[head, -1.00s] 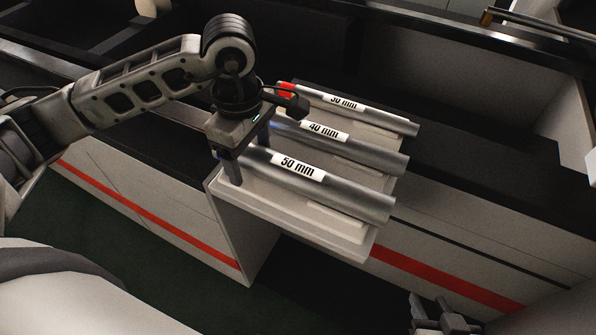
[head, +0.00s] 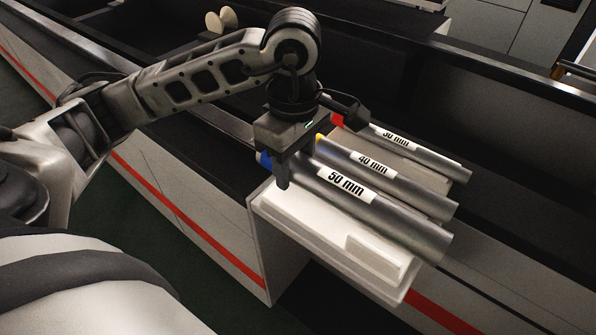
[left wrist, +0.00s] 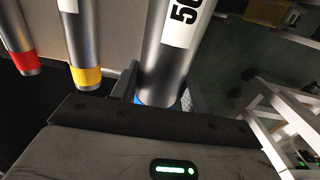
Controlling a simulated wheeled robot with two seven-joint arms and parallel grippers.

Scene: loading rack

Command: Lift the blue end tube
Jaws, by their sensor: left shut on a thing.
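The blue end tube (head: 398,217) is a grey metal cylinder labelled "50 mm", with its blue end (head: 264,160) at the left. My left gripper (head: 300,163) is shut on it near that end, one finger on each side. The tube appears raised above the pale tray (head: 305,228), with a support block (head: 375,258) showing below it. In the left wrist view the tube (left wrist: 168,62) runs between the fingers, and its blue rim is partly hidden by the gripper body. My right gripper is not in view.
The yellow end "40 mm" tube (head: 420,193) and red end "30 mm" tube (head: 438,164) lie close behind, roughly parallel. A dark rack surface surrounds the tray. White panels with a red stripe (head: 190,220) form the front side.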

